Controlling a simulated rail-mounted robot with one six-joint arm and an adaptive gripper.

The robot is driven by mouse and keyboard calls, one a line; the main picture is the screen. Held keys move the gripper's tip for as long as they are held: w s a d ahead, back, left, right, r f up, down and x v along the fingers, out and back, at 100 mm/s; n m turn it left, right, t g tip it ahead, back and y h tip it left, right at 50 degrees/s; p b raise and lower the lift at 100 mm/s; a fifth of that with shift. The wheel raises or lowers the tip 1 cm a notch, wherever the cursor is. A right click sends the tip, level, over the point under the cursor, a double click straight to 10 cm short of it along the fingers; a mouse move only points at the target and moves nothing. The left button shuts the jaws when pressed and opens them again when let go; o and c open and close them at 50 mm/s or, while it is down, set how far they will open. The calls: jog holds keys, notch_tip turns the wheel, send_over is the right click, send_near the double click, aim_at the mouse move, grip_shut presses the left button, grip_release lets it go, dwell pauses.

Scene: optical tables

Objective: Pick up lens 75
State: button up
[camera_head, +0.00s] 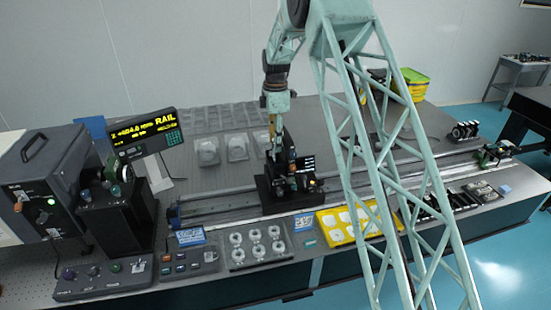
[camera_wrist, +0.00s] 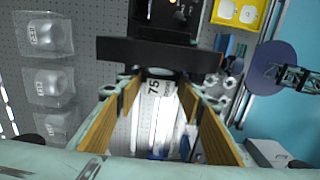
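The lens marked 75 shows in the wrist view by its white tag (camera_wrist: 154,88), which lies between and just beyond my fingertips. Its glass is hard to make out there. My gripper (camera_wrist: 158,96) has its two tan-padded fingers apart, one on each side of the tag, with a visible gap. I cannot tell whether either fingertip touches the lens. In the head view, my gripper (camera_head: 275,130) points down just behind the black carriage on the rail; the lens cannot be told apart there.
The black rail carriage (camera_head: 284,201) stands close to my gripper. Clear lens cases (camera_head: 207,151) sit behind the rail, and also show at left in the wrist view (camera_wrist: 47,37). A yellow tray (camera_head: 335,234) and a tray of round parts (camera_head: 257,247) lie in front.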

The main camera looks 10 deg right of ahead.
jog(key=c, duration=1.2)
jog(key=shift+o, duration=0.2)
jog(key=shift+r, duration=0.15)
jog(key=shift+r+b, duration=0.45)
jog(key=shift+r, duration=4.4)
jog(key=shift+a, duration=0.1)
